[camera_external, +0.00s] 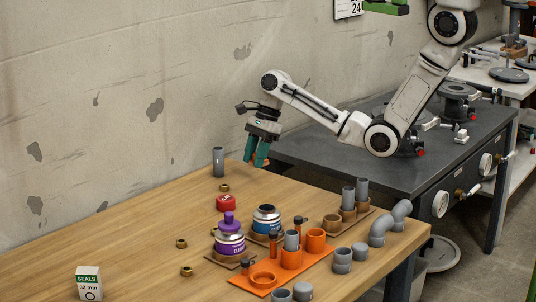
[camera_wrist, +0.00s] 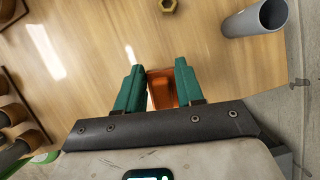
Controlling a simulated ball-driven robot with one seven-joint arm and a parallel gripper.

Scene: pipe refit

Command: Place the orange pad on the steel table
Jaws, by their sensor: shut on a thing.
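My gripper (camera_external: 257,158) is above the back edge of the wooden table, near the left end of the steel table. In the wrist view my gripper's green fingers (camera_wrist: 160,88) are closed on the orange pad (camera_wrist: 162,90), which sits between them. In the outside view the pad is mostly hidden by the fingers. The steel table (camera_external: 300,147) has a dark grey top and stands behind and to the right of the wooden table. Its near left part is bare.
Flanges and metal parts (camera_external: 457,100) occupy the steel table's right end.

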